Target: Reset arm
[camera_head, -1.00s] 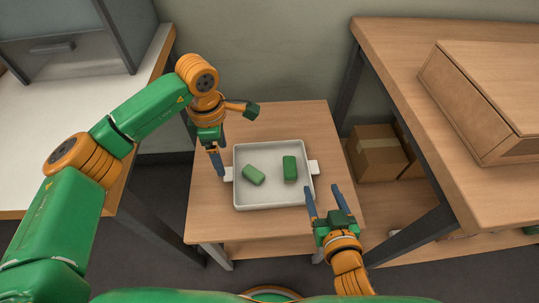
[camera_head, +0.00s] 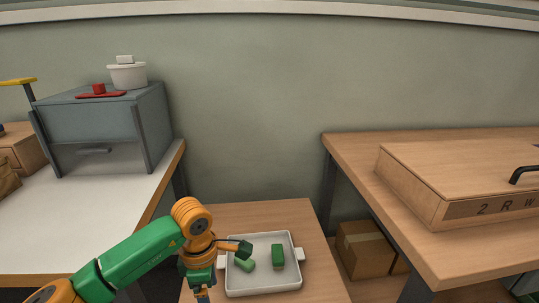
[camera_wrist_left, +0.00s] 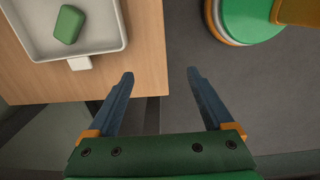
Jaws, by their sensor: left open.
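My left gripper (camera_wrist_left: 163,85) is open and empty in the left wrist view, its two blue fingers apart over the small table's edge and the dark floor. In the head view the left arm comes in from the left, and its gripper (camera_head: 202,293) points down at the bottom edge, left of the white tray (camera_head: 262,291). The fingertips are cut off there. Two green blocks lie apart in the tray, a left one (camera_head: 244,265) and a right one (camera_head: 278,256). The left wrist view shows one green block (camera_wrist_left: 69,24) in the tray. My right gripper is out of view.
The tray stands on a small wooden table (camera_head: 285,212). A white-topped table (camera_head: 90,225) with a grey cabinet (camera_head: 95,125) is at left. A wooden table (camera_head: 350,150) with a large wooden box (camera_head: 420,190) is at right. A cardboard box (camera_head: 362,250) sits low between them.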

